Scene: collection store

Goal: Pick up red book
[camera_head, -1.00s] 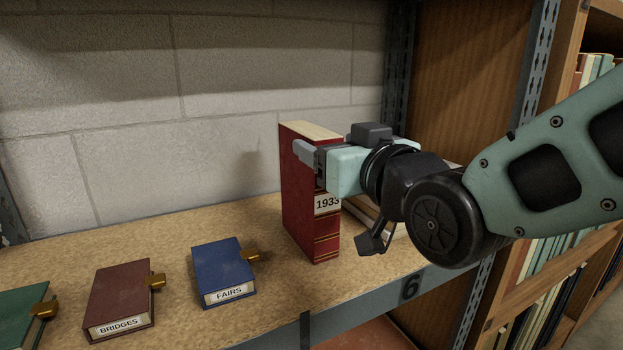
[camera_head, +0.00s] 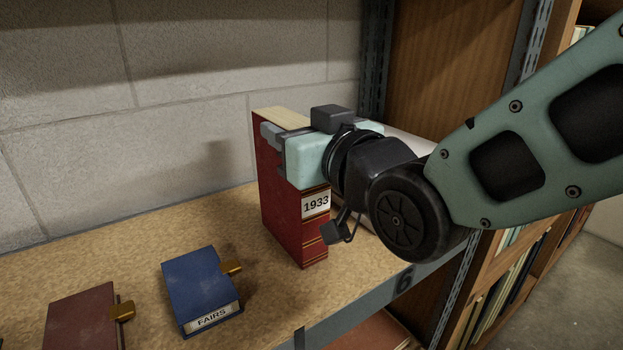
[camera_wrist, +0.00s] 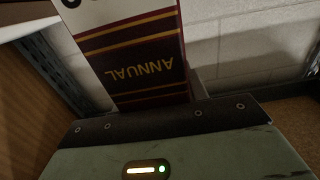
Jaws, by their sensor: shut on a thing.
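The red book (camera_head: 281,205) stands upright on the shelf board, its spine with a white "1933" label facing the front. My gripper (camera_head: 288,134) is shut on its upper part from the right. One grey finger lies on the book's left face; the other finger is hidden. The book's lower end looks to be at the board; I cannot tell if there is a small gap. In the wrist view the book (camera_wrist: 140,55) rises from the gripper, its spine with gold bands and "ANNUAL" upside down.
A blue "FAIRS" book (camera_head: 198,285) and a maroon book (camera_head: 80,318), both with brass clasps, lie flat to the left. A pale object lies behind my gripper at the right. A wooden panel (camera_head: 450,65) closes the shelf's right end; a block wall (camera_head: 190,90) stands behind.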

